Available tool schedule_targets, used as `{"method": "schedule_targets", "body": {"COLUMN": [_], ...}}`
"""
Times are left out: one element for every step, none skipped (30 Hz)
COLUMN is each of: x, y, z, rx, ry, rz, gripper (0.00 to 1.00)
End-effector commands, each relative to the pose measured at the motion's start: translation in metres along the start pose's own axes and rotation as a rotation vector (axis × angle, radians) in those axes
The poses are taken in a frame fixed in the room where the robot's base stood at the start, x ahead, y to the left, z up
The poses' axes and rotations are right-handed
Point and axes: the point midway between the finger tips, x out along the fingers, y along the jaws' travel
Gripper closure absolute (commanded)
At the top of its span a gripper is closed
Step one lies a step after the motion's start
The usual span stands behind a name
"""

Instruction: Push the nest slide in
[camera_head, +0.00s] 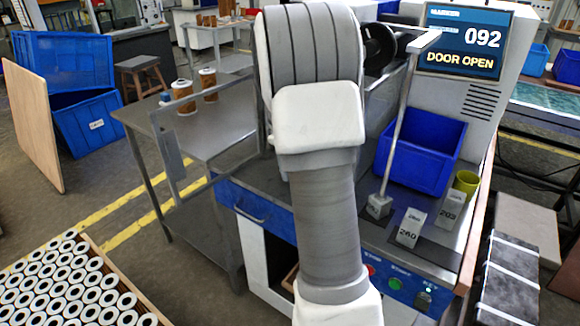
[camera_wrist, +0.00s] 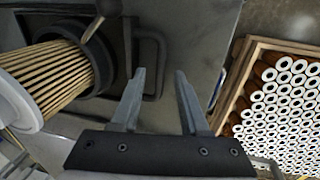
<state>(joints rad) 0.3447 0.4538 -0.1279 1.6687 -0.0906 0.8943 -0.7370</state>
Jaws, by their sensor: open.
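In the wrist view my gripper (camera_wrist: 160,76) is open, with nothing between its two fingers. Left of it, a pleated filter cartridge (camera_wrist: 50,72) with a white end cap sits with one end in a dark round holder (camera_wrist: 98,58), which appears to be the nest. A grey U-shaped handle (camera_wrist: 158,62) stands next to this holder, just beyond the fingertips; I cannot tell whether they touch. In the head view my arm hides my gripper and most of the nest area; a dark round part (camera_head: 380,45) shows right of the arm. The slide's travel cannot be seen.
The machine display (camera_head: 464,45) reads "092 DOOR OPEN". A framed door panel (camera_head: 168,158) stands out at left. A blue bin (camera_head: 425,155), weight blocks (camera_head: 410,228) and a yellow cup (camera_head: 466,183) are on the deck. A crate of cartridges (camera_head: 140,305) stands at lower left.

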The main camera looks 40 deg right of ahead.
Motion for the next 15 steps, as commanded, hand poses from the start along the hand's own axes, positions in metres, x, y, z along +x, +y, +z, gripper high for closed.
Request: {"method": "schedule_targets", "body": {"x": [-0.002,-0.004,-0.007,-0.011,-0.015,-0.022,-0.028,-0.035,-0.045,-0.052,-0.06,-0.07,-0.078,-0.085,-0.095], "y": [0.0,0.0,0.001,0.001,0.001,0.001,0.001,0.001,0.001,0.001,0.001,0.001,0.001,0.001,0.001], "z": [0.0,0.0,0.0,0.0,0.0,0.0,0.0,-0.001,-0.001,-0.001,-0.001,-0.001,-0.001,-0.001,-0.001], "rx": [0.0,0.0,0.0,0.0,0.0,-0.001,-0.001,-0.001,-0.001,-0.001,-0.001,0.0,0.0,0.0,0.0], "ry": [0.0,0.0,0.001,0.001,0.001,0.001,0.002,0.003,0.002,0.003,0.004,0.004,0.003,0.003,0.004], "rz": [0.0,0.001,0.001,0.001,0.001,0.001,0.002,0.003,0.002,0.003,0.003,0.003,0.003,0.002,0.003], "gripper": [0.55,0.55,0.55,0.55,0.55,0.55,0.55,0.55,0.55,0.55,0.55,0.55,0.55,0.55,0.55]}}
